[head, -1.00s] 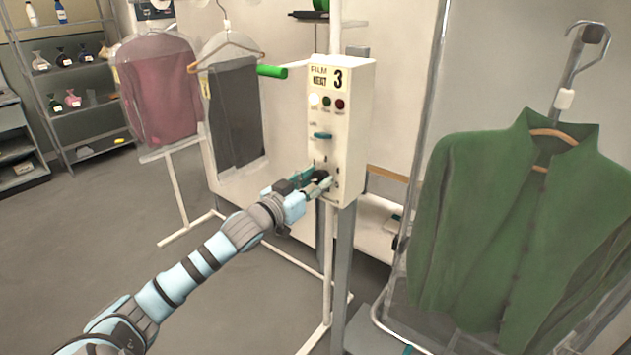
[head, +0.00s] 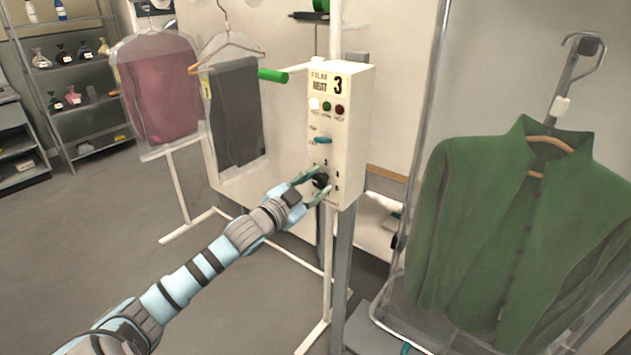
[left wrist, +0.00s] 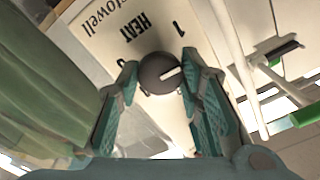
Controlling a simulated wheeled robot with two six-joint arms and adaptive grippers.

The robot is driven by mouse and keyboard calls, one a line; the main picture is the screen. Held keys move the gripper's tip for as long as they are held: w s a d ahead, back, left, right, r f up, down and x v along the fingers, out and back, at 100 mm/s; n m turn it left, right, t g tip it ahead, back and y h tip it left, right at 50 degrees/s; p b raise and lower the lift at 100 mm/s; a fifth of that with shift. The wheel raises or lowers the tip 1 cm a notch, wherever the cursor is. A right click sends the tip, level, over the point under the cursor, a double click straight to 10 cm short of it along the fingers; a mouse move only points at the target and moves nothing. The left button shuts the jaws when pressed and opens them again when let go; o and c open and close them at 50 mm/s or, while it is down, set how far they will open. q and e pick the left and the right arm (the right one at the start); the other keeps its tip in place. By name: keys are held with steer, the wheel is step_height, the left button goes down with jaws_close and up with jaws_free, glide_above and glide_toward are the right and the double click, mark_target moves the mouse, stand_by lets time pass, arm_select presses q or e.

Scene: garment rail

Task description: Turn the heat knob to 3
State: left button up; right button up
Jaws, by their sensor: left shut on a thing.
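The white control box (head: 345,120) hangs on a post near the middle of the head view, with a large 3 printed at its top. The black heat knob (head: 320,180) is low on its front face. In the left wrist view the round dark knob (left wrist: 158,73) has a white pointer mark aimed to the picture's right and slightly up. HEAT and a 1 are printed near it; another mark is partly hidden by a finger. My left gripper (head: 318,183) is shut on the knob, one teal finger on either side. My right gripper is not in view.
A teal lever (head: 322,140) and three indicator lights (head: 326,106) sit above the knob. A green jacket (head: 510,225) hangs at the right; dark trousers (head: 238,115) and a bagged pink garment (head: 158,90) hang at the left. The floor (head: 95,220) at left is clear.

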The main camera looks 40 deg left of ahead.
arm_select(q)
steer(key=m, duration=0.3)
steer(key=shift+m, duration=0.3)
steer(key=m, duration=0.4)
steer(key=shift+m, duration=0.3)
steer(key=m+b, duration=0.1)
steer(key=m, duration=0.7)
steer(key=shift+m, duration=0.4)
steer(key=shift+r, duration=0.1)
steer(key=o, duration=1.2)
steer(key=shift+c, duration=0.2)
steer(key=shift+b, duration=0.3)
